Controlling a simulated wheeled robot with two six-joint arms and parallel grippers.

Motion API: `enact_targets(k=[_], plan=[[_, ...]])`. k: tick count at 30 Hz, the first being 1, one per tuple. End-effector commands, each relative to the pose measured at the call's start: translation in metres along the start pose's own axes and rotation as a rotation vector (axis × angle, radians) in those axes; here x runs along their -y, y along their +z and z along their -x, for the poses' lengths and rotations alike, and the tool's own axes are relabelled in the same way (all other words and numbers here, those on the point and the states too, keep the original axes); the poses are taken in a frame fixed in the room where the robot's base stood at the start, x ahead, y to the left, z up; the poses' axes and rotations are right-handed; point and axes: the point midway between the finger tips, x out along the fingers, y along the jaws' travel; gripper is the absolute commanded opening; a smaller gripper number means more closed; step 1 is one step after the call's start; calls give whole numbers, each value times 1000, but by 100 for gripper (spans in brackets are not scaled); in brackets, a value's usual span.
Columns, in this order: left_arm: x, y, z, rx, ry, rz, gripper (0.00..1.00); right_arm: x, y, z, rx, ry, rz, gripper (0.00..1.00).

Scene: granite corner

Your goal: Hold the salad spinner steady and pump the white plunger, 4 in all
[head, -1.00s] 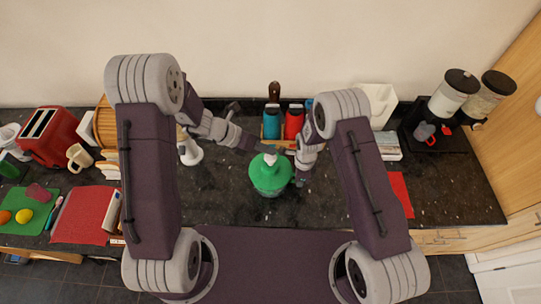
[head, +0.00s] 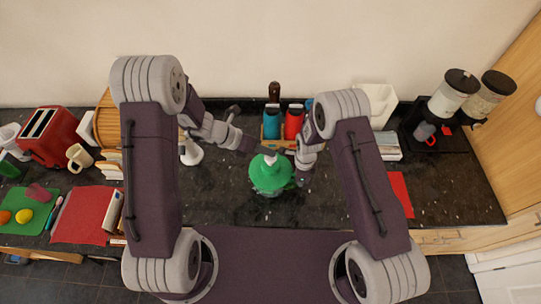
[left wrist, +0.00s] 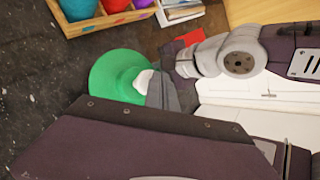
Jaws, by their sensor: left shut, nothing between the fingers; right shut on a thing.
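The salad spinner (head: 268,181) has a green lid and stands on the dark counter in the middle of the head view. Its white plunger (head: 270,160) sticks up from the lid; how far it is pressed is hard to tell. My left gripper (head: 262,151) is shut and empty, with its fingertips at or just above the plunger; contact is unclear. In the left wrist view, the green lid (left wrist: 108,76) and white plunger (left wrist: 143,82) show beside the grey fingers (left wrist: 166,94). My right gripper (head: 298,180) is shut on the spinner's right side, its fingers partly hidden.
A wooden holder (head: 280,143) with blue and red containers stands just behind the spinner. A white stand (head: 191,152) is to the left. A red mat (head: 400,194) lies to the right. The counter around the spinner's front is clear.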

Motion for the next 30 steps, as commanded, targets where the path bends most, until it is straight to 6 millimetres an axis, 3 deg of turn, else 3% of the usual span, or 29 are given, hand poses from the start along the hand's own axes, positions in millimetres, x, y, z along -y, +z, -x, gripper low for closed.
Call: enact_targets(k=[30], plan=[[-6, -7, -9, -1, 1, 1, 0, 0, 0, 0, 0, 0, 0, 0]])
